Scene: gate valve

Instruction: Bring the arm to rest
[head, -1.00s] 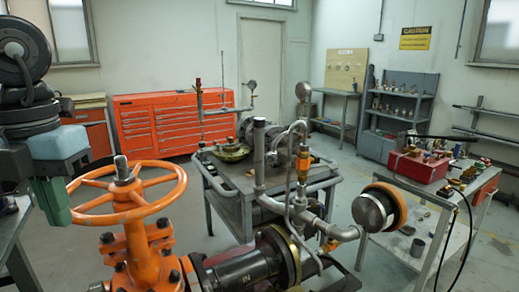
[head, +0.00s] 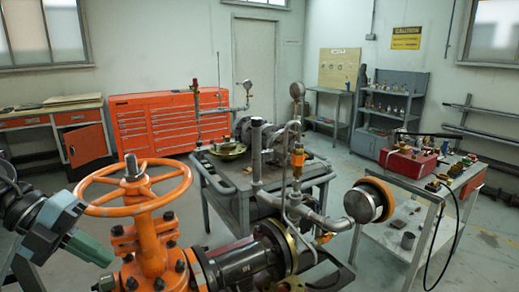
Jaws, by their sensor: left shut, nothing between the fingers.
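My left gripper (head: 106,258) is at the lower left. Its green fingers are shut with nothing between them and point right and slightly down. It is apart from the orange handwheel (head: 92,209) in the picture, below and left of its rim. The handwheel sits level on the orange gate valve (head: 148,240), with the stem standing up at its hub. Whether the fingers touch the valve body I cannot fully tell, but a gap shows. My right gripper is not in view.
Dark pipe (head: 245,263) runs right from the valve to a flange. A grey cart (head: 222,187) with pipework stands behind. A pale bench (head: 405,232) with a red toolbox (head: 408,162) is at the right. Orange cabinets (head: 150,128) line the back wall; open floor lies between.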

